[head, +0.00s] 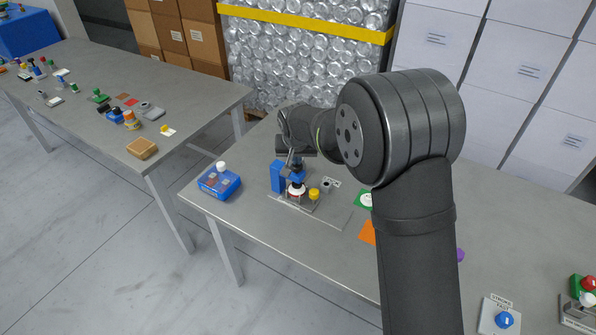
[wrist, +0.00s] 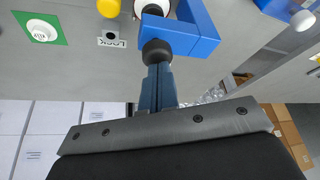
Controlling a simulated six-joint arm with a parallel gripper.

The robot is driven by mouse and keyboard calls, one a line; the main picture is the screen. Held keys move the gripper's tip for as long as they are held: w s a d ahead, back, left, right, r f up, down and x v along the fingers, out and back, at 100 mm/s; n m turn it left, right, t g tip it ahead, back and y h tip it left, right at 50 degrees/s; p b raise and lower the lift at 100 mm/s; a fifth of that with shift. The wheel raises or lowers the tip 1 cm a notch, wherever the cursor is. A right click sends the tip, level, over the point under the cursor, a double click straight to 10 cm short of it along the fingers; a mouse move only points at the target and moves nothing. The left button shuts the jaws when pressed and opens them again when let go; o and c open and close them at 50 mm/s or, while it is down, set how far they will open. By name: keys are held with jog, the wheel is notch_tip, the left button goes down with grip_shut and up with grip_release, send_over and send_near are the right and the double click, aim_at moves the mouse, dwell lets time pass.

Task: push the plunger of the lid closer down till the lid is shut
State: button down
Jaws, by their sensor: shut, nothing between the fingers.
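The lid closer is a blue bracket (head: 277,177) on a grey base plate near the front of the table; the bracket shows from above in the wrist view (wrist: 203,28). Its plunger has a round black knob (wrist: 156,50), which also shows in the head view (head: 297,167). Below the plunger stands a white cup (head: 296,189) with some red on it, partly hidden by the bracket in the wrist view (wrist: 151,6). My gripper (wrist: 157,68) is shut and empty, its fingertips right over the knob. I cannot tell whether they touch it. The lid's seating is not clear.
A yellow knob (head: 314,194) and a LOCK plate (wrist: 111,39) sit beside the closer. A blue box with a white button (head: 219,182) stands to its left.

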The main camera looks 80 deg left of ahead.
jog(key=shift+r, duration=1.25)
jog(key=shift+r, duration=0.15)
notch_tip(320, 180, up, 5)
jog(key=shift+f, duration=0.1)
jog(key=shift+f, duration=3.15)
